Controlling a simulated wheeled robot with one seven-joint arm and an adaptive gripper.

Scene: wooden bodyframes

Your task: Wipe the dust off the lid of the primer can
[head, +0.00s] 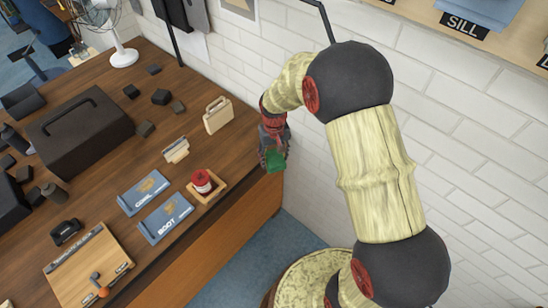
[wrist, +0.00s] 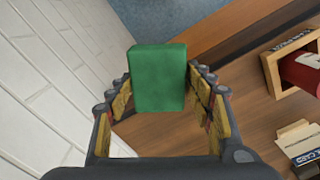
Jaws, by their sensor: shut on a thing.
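A red can with a pale band, apparently the primer can (head: 201,180), stands in a small square wooden tray (head: 217,190) near the table's front edge. It also shows, cut off, at the right edge of the wrist view (wrist: 302,72). Dust on its lid is too small to make out. My gripper (head: 273,155) is to the right of the can, by the table's right end near the brick wall. It is shut on a green block like a sponge (wrist: 160,78), which shows between the fingers in the wrist view. The block is apart from the can.
Blue cloths labelled COWL (head: 143,191) and BOOT (head: 166,218) lie left of the tray. A card holder (head: 176,151) and a cream case (head: 217,115) stand behind it. A large dark toolbox (head: 78,130) is at left. The white brick wall (head: 470,130) borders the right.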

